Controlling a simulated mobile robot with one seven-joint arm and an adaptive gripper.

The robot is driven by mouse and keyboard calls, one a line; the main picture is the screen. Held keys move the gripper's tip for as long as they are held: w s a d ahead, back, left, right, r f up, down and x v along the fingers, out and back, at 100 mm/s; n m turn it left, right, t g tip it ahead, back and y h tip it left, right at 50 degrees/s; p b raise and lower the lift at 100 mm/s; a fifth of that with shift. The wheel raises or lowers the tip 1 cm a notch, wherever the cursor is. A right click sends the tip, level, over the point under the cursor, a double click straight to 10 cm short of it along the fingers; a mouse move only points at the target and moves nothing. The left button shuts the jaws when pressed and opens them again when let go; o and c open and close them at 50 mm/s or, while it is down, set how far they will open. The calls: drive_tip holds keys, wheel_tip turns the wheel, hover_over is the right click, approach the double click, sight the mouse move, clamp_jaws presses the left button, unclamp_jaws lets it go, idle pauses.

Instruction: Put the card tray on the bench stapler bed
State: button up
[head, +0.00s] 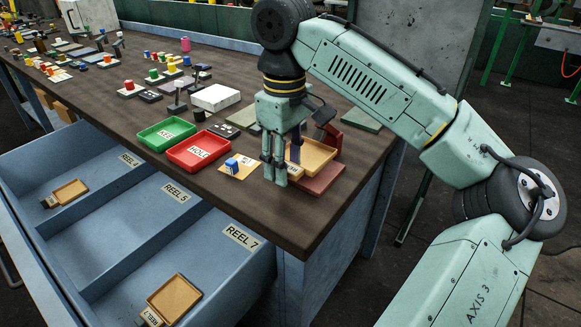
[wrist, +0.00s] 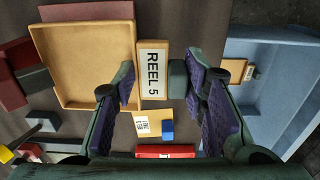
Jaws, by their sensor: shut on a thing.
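The card tray (head: 315,154) is a shallow tan box with a handle block. In the wrist view the tray (wrist: 88,65) sits at upper left, its block labelled REEL 5 (wrist: 153,72). My gripper (head: 281,170) is shut on this block, a finger on each side, as the wrist view of the gripper (wrist: 162,85) shows. The bench stapler has a dark red bed (head: 324,180) and red upright parts (head: 331,137). The tray is over the bed, covering much of it. I cannot tell whether they touch. In the wrist view red-brown bed (wrist: 85,11) shows past the tray's edge.
A red HOLE tray (head: 198,151), a green KEEP tray (head: 167,134) and a card with a blue block (head: 238,166) lie left of my gripper. The open blue drawer (head: 110,230) holds trays in its REEL 4 and REEL 7 compartments; its REEL 5 compartment is empty.

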sight(291, 164)
drive_tip(key=shift+w+d, duration=0.1)
drive_tip(key=shift+w, duration=0.05)
drive_tip(key=shift+w+d+f+p, duration=0.2)
drive_tip(key=shift+w+f+p, duration=0.05)
drive_tip(key=shift+f, duration=0.35)
drive_tip(key=shift+w+d+f+p, duration=0.2)
drive_tip(key=shift+w+f, duration=0.05)
drive_tip(key=shift+f, duration=0.9)
drive_tip(key=o, duration=1.1)
drive_tip(key=shift+o, duration=0.2)
wheel_tip(291, 164, up, 12)
